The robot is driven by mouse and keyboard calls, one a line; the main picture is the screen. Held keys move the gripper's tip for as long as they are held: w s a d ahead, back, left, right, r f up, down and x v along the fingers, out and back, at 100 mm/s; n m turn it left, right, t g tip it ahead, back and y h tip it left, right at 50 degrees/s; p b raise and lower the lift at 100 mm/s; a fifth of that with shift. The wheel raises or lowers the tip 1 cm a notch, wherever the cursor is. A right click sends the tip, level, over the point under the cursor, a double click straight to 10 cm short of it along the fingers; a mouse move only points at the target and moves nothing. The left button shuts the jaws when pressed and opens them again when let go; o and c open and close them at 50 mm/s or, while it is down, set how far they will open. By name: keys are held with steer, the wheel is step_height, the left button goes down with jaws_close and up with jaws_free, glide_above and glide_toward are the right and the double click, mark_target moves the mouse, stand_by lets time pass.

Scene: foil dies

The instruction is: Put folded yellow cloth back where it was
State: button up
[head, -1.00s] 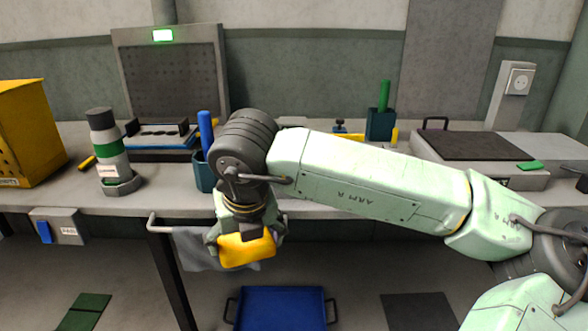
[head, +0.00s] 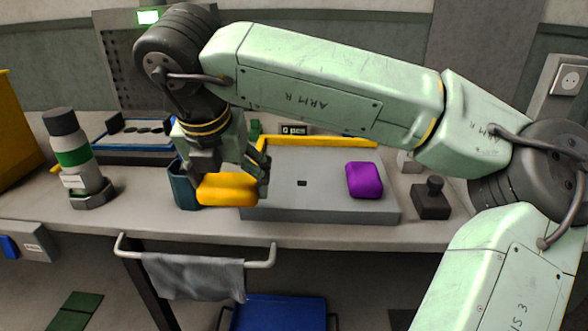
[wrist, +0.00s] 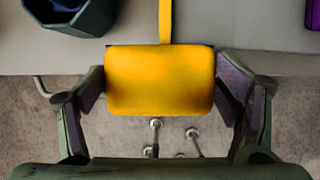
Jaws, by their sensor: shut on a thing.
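The folded yellow cloth (head: 228,190) is held between the fingers of my gripper (head: 230,178), which is shut on it. In the head view the cloth is in front of the left end of a grey flat-topped block (head: 330,212), near the bench's front edge. The wrist view shows the cloth (wrist: 160,80) between both fingers, with the bench edge and floor behind it. A folded purple cloth (head: 365,180) lies on the right part of the grey block. My arm hides part of the bench's back.
A teal holder (head: 184,188) stands just left of the cloth. A grey cloth (head: 195,276) hangs on a rail (head: 262,262) below the bench edge. A dark knobbed block (head: 431,200) stands right of the grey block. A green-banded bottle (head: 72,157) stands at left.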

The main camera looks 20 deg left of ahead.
steer(key=p, duration=0.4)
glide_toward(290, 179)
steer(key=shift+w+a+f, duration=0.25)
steer(key=shift+w+f, duration=0.05)
steer(key=shift+f, duration=0.15)
steer(key=shift+w+a+f, duration=0.2)
steer(key=shift+w+f, duration=0.05)
steer(key=shift+f, duration=0.2)
steer(key=x, duration=0.1)
steer(key=p+x, duration=0.1)
steer(key=x, duration=0.1)
steer(key=shift+d+f, duration=0.35)
steer(key=shift+f, duration=0.2)
steer(key=shift+f, duration=0.2)
steer(key=o, duration=0.9)
steer(key=shift+r, duration=0.1)
steer(key=shift+o, duration=0.2)
steer(key=shift+r, duration=0.15)
steer(key=b+v, duration=0.1)
steer(key=v, duration=1.1)
steer(key=shift+b, duration=0.3)
